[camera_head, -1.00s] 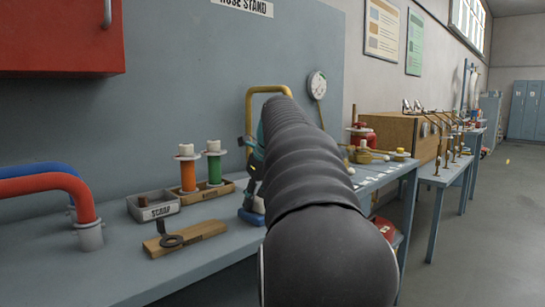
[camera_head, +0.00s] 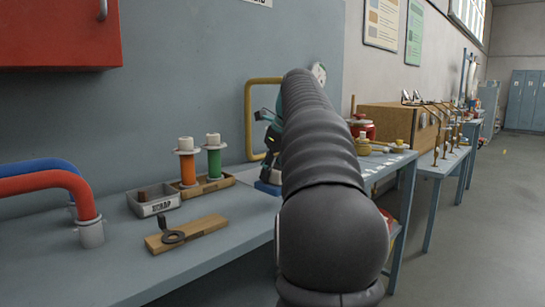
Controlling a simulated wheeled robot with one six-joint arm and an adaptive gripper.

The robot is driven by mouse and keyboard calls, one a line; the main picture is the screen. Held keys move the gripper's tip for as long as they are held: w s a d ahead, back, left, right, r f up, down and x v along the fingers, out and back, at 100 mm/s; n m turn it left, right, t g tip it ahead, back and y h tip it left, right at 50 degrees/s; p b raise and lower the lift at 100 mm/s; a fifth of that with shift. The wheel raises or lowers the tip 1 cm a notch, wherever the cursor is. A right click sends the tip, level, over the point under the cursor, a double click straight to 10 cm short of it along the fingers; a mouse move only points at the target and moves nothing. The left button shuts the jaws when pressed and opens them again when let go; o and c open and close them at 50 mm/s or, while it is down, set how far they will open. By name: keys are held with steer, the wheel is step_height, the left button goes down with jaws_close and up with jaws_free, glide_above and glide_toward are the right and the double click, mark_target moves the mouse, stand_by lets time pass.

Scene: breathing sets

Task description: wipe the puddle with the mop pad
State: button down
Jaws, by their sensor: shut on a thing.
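My gripper (camera_head: 271,158) shows only in part at the far end of my arm, low over the bench. It is shut on the mop pad (camera_head: 267,187), whose blue edge shows down at the bench top, just right of the wooden tray. My arm hides the rest of the pad and gripper. I cannot tell whether the pad touches the bench. I cannot make out the puddle; the bench right around the pad is partly hidden behind my arm.
On the bench (camera_head: 110,270), a small grey bin (camera_head: 153,203), a tray with orange (camera_head: 187,170) and green (camera_head: 214,160) spools, and a wooden board with a black hook (camera_head: 187,234) stand left of my arm. Red and blue hoses (camera_head: 50,182) are at far left. A yellow pipe loop (camera_head: 248,120) rises behind.

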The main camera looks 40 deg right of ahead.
steer(key=shift+r, duration=1.85)
